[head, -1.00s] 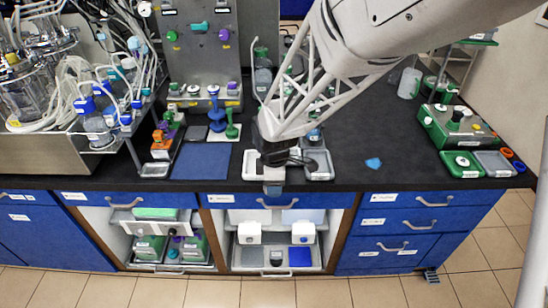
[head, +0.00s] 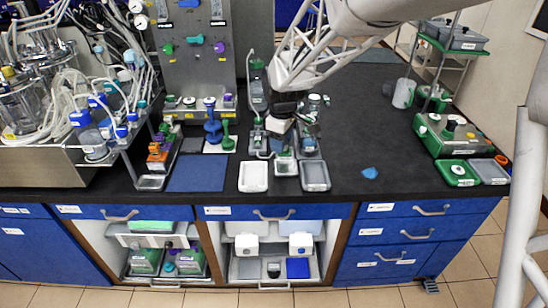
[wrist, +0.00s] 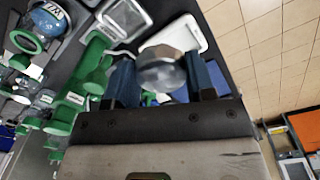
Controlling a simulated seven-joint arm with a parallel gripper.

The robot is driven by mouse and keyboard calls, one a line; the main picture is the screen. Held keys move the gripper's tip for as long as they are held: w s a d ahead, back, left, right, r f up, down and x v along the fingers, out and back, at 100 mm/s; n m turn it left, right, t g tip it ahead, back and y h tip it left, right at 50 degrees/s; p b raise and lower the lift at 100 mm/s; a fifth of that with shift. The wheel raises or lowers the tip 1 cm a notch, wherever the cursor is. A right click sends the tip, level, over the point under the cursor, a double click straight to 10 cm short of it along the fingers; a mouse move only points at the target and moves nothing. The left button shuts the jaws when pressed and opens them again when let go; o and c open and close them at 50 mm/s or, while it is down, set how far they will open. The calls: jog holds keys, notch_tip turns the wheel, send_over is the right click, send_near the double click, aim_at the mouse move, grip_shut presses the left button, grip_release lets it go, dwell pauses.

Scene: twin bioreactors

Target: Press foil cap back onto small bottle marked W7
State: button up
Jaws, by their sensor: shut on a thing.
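My gripper (head: 283,146) is above the middle of the bench, behind the white tray and grey tray. In the wrist view its two blue fingers (wrist: 162,84) are shut on a silver foil cap (wrist: 162,66), held between the fingertips. A blue-bodied item with a white label starting with W (wrist: 50,14) lies at the upper left of the wrist view. I cannot read its full label, so I cannot tell whether it is the W7 bottle. The cap is apart from it.
A white tray (head: 253,177) and a grey tray (head: 315,176) lie near the front edge. A blue mat (head: 197,173) is to their left. Green holders (wrist: 92,65) lie left of my fingers in the wrist view. The bench right of the trays is mostly clear, except a blue scrap (head: 369,173).

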jog(key=w+d+r+m, duration=0.6)
jog(key=w+d, duration=0.1)
jog(key=w, duration=0.4)
jog(key=w+d+f+m, duration=0.1)
jog(key=w+d+m, duration=0.5)
jog(key=w+d, duration=0.75)
jog(key=shift+s+a+f+n, duration=0.55)
jog(key=shift+s+a+n, duration=0.9)
jog(key=shift+n, duration=0.7)
jog(key=shift+s+a+f+n, duration=0.5)
jog(key=shift+s+a+n, duration=0.9)
jog(key=shift+n, duration=0.8)
jog(key=shift+s+a+f+n, duration=0.55)
jog(key=shift+s+a+n, duration=0.85)
jog(key=shift+n, duration=0.75)
jog(key=shift+w+a, duration=0.2)
jog(key=shift+f, duration=0.25)
jog(key=shift+f, duration=2.9)
jog(key=shift+f, duration=0.25)
